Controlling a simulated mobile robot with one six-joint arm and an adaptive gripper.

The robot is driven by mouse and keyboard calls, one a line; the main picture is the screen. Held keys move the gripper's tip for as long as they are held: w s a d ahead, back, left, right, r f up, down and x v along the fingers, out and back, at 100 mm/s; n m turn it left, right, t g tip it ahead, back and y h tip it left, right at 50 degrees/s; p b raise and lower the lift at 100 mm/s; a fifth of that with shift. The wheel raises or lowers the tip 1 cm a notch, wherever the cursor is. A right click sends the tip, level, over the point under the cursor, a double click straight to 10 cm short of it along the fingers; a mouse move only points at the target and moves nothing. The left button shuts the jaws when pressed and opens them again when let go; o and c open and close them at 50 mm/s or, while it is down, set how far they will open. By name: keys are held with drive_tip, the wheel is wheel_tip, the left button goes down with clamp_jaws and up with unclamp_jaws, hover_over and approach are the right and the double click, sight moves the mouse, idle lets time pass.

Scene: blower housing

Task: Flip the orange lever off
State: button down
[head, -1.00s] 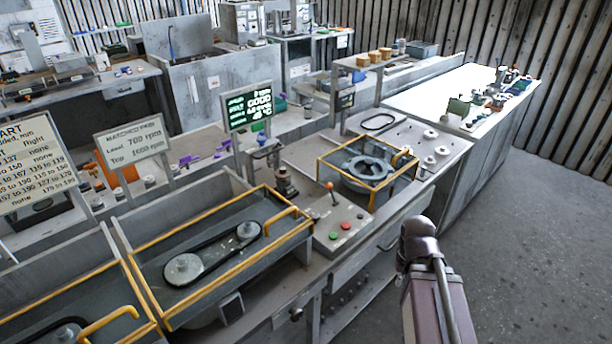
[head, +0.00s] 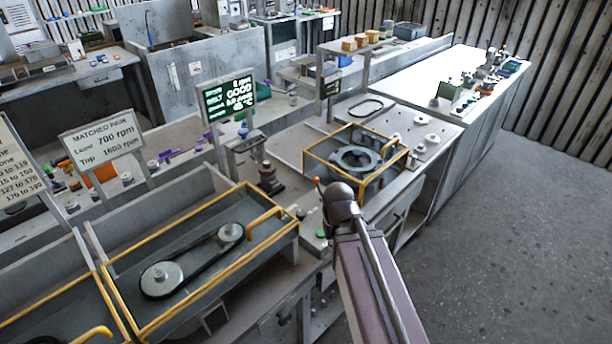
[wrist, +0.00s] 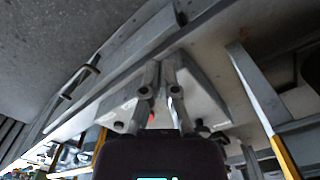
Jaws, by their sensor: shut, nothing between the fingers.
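The orange lever (head: 316,182) shows as a small orange knob on a short stalk, on the grey control box between the two yellow-framed units. My arm covers its base and much of the box in the head view. My gripper is hidden behind my arm there. In the wrist view my gripper (wrist: 162,75) is shut and empty, with its fingers together in front of the light grey box (wrist: 122,110). A small red-orange spot (wrist: 152,116) shows beside the fingers; I cannot tell whether it is the lever or a button.
A yellow-railed belt tray (head: 200,262) lies left of the box. A yellow-framed cage (head: 357,160) around a round housing stands behind it. A green-lit display (head: 229,98) and a sign (head: 103,140) stand at the back. The floor (head: 500,230) at right is clear.

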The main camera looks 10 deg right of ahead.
wheel_tip(320, 180, up, 10)
drive_tip(key=n+t+y+p, duration=0.1)
drive_tip(key=n+y+p, duration=0.1)
drive_tip(key=n+p, duration=0.75)
hover_over(319, 188)
drive_tip(key=w+a, duration=0.3)
drive_tip(key=w, duration=0.2)
drive_tip(key=shift+s+r+m, duration=0.1)
drive_tip(key=shift+s+m, duration=0.15)
wheel_tip(319, 188, down, 10)
drive_tip(key=w+a+b, duration=0.1)
drive_tip(key=a+b, duration=0.1)
drive_tip(key=b, duration=0.8)
drive_tip(key=shift+s+d+r+p, duration=1)
drive_tip(key=shift+s+d+p, duration=0.2)
drive_tip(key=shift+d, duration=0.1)
